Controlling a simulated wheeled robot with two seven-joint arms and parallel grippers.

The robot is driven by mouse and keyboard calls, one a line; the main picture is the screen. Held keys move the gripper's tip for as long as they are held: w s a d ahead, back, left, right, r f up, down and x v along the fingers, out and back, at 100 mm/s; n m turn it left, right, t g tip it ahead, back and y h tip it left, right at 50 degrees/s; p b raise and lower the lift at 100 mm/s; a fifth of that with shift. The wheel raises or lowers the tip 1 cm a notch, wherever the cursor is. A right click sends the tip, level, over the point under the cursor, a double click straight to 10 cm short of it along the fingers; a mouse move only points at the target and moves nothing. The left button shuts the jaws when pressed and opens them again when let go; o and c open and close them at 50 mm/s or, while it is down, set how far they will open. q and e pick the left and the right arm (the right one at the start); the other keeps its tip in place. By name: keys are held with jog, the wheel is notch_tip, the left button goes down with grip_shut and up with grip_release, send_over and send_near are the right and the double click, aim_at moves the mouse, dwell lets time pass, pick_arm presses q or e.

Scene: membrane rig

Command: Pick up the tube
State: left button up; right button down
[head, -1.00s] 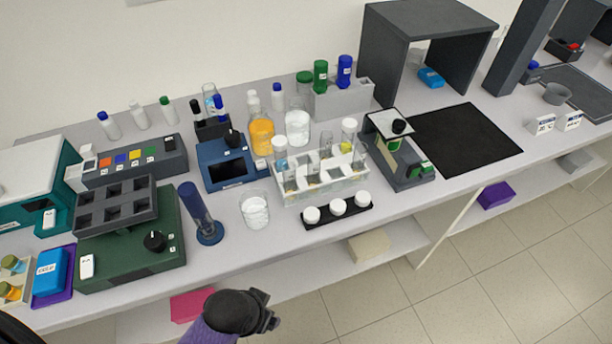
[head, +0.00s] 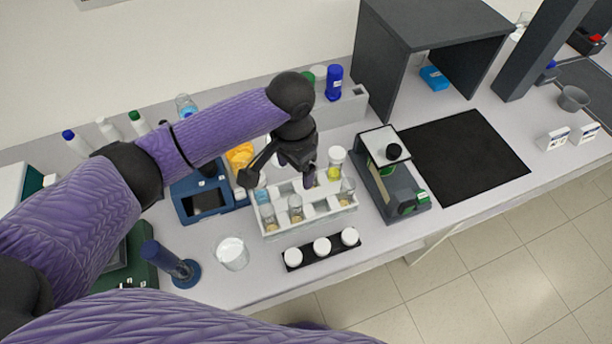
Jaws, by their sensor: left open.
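A clear-walled tube rack (head: 318,213) stands on the bench in the head view and holds several tubes. Tubes with tan contents, such as one tube (head: 296,208) in the front row, stand upright. A white-capped tube (head: 336,157) stands at the back right of the rack. My left gripper (head: 279,182) is open above the back left of the rack, its fingers spread on either side. It hides part of the back row, and I cannot tell whether a tube is between the fingers. My right gripper is not in view.
A black strip with white caps (head: 322,248) and a glass beaker (head: 232,254) stand in front. A grey device (head: 392,178) is right of the rack, beside a black mat (head: 465,155). A blue device (head: 205,203) is left. A grey holder (head: 345,105) stands behind.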

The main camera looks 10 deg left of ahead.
aim_at(295, 203)
pick_arm(q)
jog(key=f, duration=0.1)
jog(key=s+f, duration=0.1)
jog(key=f, duration=0.1)
jog(key=shift+s+f+b, duration=0.1)
jog(key=shift+b, duration=0.3)
jog(key=shift+s+f, duration=1.05)
jog(key=shift+f, duration=0.1)
jog(key=f, duration=0.1)
jog(key=w+f+b, duration=0.1)
jog(key=f, duration=0.1)
jog(key=shift+d+f, duration=0.2)
jog(key=shift+f, duration=0.25)
jog(key=shift+s, duration=0.15)
jog(key=c, duration=0.4)
grip_shut()
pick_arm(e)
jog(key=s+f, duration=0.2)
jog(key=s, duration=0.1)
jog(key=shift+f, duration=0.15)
